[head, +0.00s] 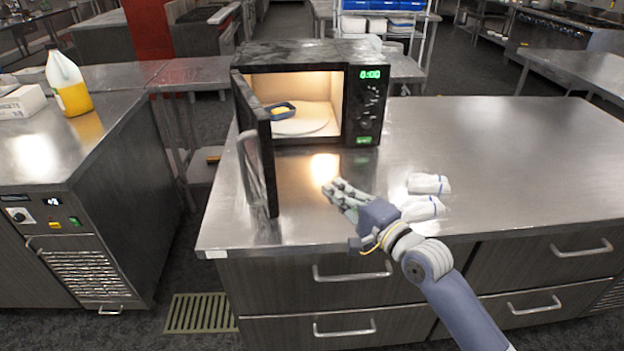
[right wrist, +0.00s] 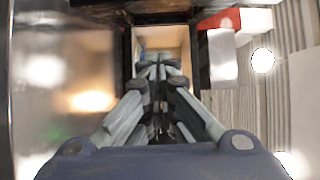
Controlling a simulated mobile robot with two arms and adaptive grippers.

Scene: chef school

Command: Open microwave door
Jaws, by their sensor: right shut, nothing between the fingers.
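The black microwave (head: 361,103) stands on the steel counter in the head view. Its door (head: 262,150) is swung wide open toward the front left, with the grey handle (head: 252,170) on its outer face. The lit inside shows a round plate (head: 304,122) and a small dark blue dish (head: 283,108) with something yellow in it. My right gripper (head: 333,188) is over the counter in front of the microwave, to the right of the door and apart from it. It is shut and empty; its fingers also show in the right wrist view (right wrist: 160,75). My left gripper is not in view.
Two rolled white cloths (head: 428,184) lie on the steel counter (head: 500,160) right of my gripper. The counter's right part is clear. A yellow-filled jug (head: 73,92) and a white box (head: 22,102) stand on the left counter, across a gap.

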